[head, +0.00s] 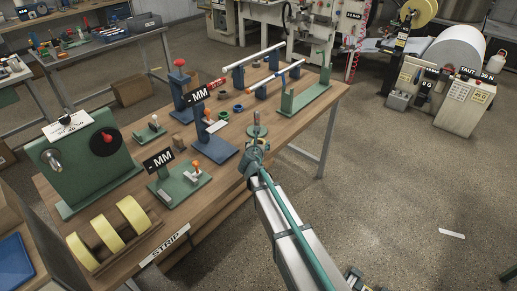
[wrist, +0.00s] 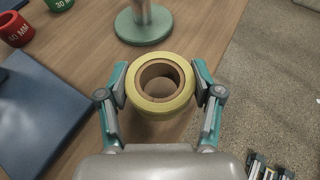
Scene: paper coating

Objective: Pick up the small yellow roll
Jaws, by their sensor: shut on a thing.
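The small yellow roll (wrist: 160,106) shows in the wrist view as a yellow ring around a brown core, with its open bore facing the camera. My gripper (wrist: 161,84) is shut on it, one teal-and-grey finger against each side. In the head view my gripper (head: 257,150) is over the right edge of the wooden table, and I cannot make out the roll there. How far the roll is above the table is hard to tell.
A metal post on a round green base (wrist: 144,26) stands just beyond the roll. Red and green cups (wrist: 15,29) and a blue plate (wrist: 38,105) lie left. Larger yellow rolls (head: 133,214) sit in a wooden rack at the table's near left. Open floor lies right.

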